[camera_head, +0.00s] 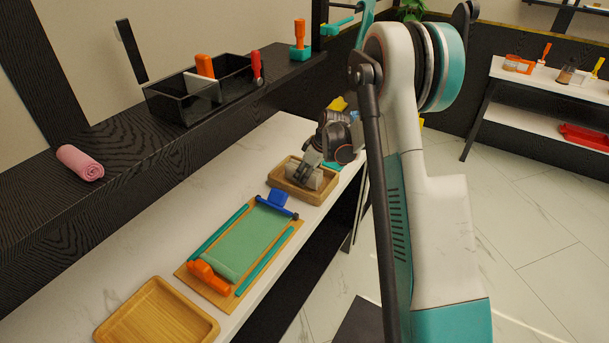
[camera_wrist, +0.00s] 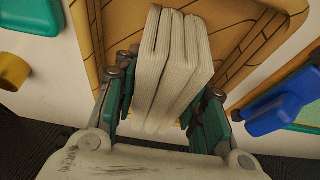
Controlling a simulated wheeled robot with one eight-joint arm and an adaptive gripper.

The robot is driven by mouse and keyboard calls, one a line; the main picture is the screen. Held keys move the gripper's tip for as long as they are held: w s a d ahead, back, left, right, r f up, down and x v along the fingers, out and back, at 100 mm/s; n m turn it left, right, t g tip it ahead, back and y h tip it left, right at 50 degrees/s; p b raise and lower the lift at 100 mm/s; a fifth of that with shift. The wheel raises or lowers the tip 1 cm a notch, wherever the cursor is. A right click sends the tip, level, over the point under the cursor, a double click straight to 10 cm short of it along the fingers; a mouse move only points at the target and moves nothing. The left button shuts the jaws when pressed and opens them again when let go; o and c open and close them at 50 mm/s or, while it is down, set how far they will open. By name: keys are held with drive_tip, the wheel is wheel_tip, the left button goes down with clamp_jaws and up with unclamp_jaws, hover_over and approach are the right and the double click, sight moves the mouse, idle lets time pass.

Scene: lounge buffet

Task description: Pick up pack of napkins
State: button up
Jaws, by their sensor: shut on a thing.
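The pack of napkins (camera_wrist: 172,75) is a whitish, ribbed stack in the wrist view, standing on edge between my fingers. My gripper (camera_wrist: 165,110) is shut on it, with a finger on each side. The pack is over or in a wooden tray (camera_wrist: 95,60); I cannot tell whether it touches the tray's bottom. In the head view my gripper (camera_head: 311,170) reaches down into the wooden tray (camera_head: 283,184) on the white counter, and the pale napkins (camera_head: 322,178) show partly beside the fingers.
A board (camera_head: 188,276) with a green cloth, teal bars, and orange and blue pieces lies left of the tray. An empty wooden tray (camera_head: 135,318) is at the near end. A black organizer (camera_head: 188,108) and a pink rolled towel (camera_head: 79,163) sit on the dark ledge behind.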

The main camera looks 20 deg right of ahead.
wheel_tip(320, 180, up, 20)
drive_tip(key=p, duration=0.5)
drive_tip(key=shift+p, duration=0.4)
drive_tip(key=shift+f, duration=0.1)
